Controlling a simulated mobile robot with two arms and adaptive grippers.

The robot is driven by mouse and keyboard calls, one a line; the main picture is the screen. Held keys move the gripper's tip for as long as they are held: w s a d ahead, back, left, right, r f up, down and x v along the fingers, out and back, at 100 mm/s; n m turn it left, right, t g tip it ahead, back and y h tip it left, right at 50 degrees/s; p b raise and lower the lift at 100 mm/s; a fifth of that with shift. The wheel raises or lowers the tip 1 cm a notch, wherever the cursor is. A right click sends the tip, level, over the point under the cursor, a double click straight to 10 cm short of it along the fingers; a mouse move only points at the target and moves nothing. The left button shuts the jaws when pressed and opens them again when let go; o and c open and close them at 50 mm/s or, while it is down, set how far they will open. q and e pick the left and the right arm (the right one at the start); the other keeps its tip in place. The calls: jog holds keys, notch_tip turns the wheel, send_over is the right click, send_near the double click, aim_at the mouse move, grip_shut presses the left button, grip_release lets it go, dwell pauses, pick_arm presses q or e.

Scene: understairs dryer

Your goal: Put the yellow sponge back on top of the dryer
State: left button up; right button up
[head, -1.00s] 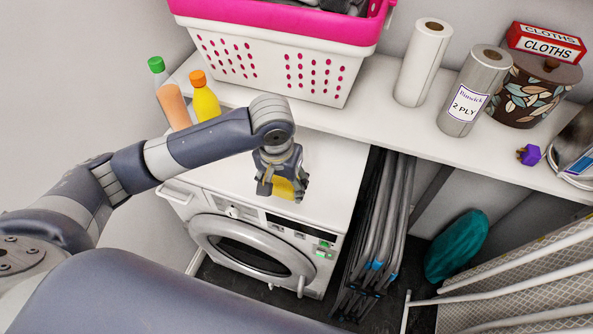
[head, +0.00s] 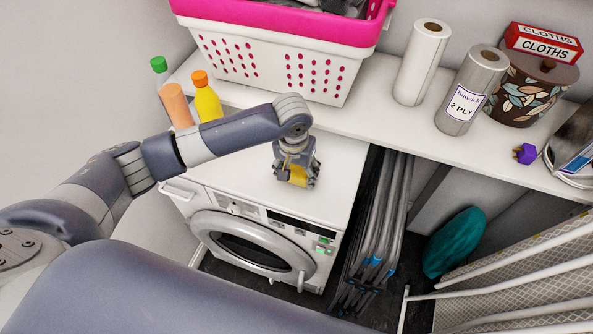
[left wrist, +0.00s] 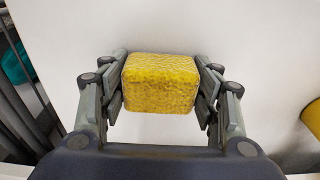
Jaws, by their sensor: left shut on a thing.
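The yellow sponge (left wrist: 160,83) is held between the two fingers of my left gripper (head: 298,180). In the left wrist view the fingers press on both its sides, against the white surface behind it. In the head view only a bit of the sponge (head: 299,175) shows between the fingers. The gripper is over the white top of the dryer (head: 335,180), near its middle. I cannot tell whether the sponge touches the top. My right gripper is not in view.
A shelf (head: 385,113) runs behind the dryer, with a pink and white basket (head: 270,60), paper rolls (head: 470,90) and bottles (head: 206,100). Folded grey metal frames (head: 380,230) stand right of the dryer. The dryer top around the gripper is clear.

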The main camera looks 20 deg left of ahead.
aim_at(295, 174)
pick_arm(q)
jog(key=shift+f, duration=0.1)
jog(key=o, duration=1)
jog(key=r, duration=0.4)
jog(key=s+r, duration=0.1)
jog(key=r, duration=0.3)
jog(key=r+b, duration=0.1)
jog(key=r, duration=0.3)
jog(key=shift+s+r, duration=0.1)
jog(key=shift+s, duration=0.15)
